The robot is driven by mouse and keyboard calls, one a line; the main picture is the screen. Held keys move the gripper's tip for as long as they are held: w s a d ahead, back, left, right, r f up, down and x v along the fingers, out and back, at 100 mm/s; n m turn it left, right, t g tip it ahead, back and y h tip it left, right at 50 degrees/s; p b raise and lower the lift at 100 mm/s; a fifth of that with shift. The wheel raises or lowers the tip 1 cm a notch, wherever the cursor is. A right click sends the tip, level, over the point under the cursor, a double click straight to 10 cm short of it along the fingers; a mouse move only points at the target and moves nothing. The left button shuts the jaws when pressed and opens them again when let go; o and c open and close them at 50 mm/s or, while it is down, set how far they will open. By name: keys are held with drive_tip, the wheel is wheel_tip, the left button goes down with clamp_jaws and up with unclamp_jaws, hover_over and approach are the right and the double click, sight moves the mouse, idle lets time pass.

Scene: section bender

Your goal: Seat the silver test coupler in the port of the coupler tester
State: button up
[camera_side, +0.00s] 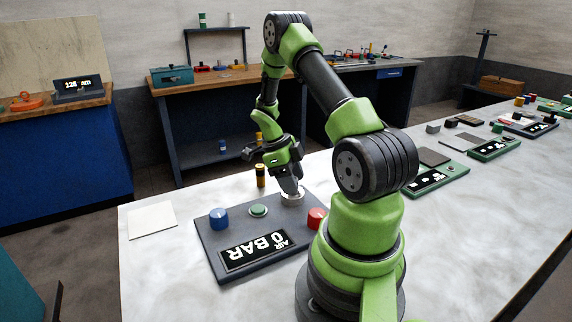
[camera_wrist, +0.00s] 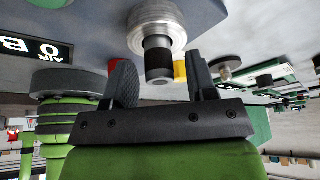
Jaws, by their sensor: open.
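The coupler tester (camera_side: 218,250) is a dark slab with a display reading "AIR 0 BAR". A round silver collar, apparently its port (camera_side: 297,203), lies at its far right corner; it also shows large in the wrist view (camera_wrist: 141,36). A short dark cylinder with a silver end, apparently the test coupler (camera_wrist: 157,52), stands in the collar; its depth cannot be told. My gripper (camera_side: 291,188) points down at it. In the wrist view the fingers of my gripper (camera_wrist: 158,68) are open, one each side of the cylinder, with gaps. The side view hides the cylinder.
A blue knob (camera_side: 219,218), green button (camera_side: 258,210) and red knob (camera_side: 316,218) stand on the tester. A black-and-yellow cylinder (camera_side: 260,176) stands just behind it. A white square plate (camera_side: 152,220) lies left. Other panels (camera_side: 436,181) line the bench at right.

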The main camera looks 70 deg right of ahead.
drive_tip(key=v, duration=1.2)
drive_tip(key=w+a+r+n+t+h, duration=0.1)
drive_tip(key=w+a+r+n+t, duration=0.2)
drive_tip(key=a+r+n, duration=0.55)
drive_tip(key=s+a+r+n+t+y, duration=0.1)
drive_tip(key=s+a+r+n+t, duration=0.2)
drive_tip(key=a+n, duration=0.6)
drive_tip(key=s+a+r+n+t+y, duration=0.2)
drive_tip(key=s+a+n+t, duration=0.3)
drive_tip(key=a+n, duration=0.4)
drive_tip(key=s+r+n, duration=0.1)
drive_tip(key=n, duration=0.4)
drive_tip(key=shift+a+t, duration=0.3)
drive_tip(key=shift+a, duration=0.05)
drive_tip(key=shift+s+r+n, duration=0.1)
drive_tip(key=shift+s+n, duration=0.05)
drive_tip(key=shift+n, duration=0.1)
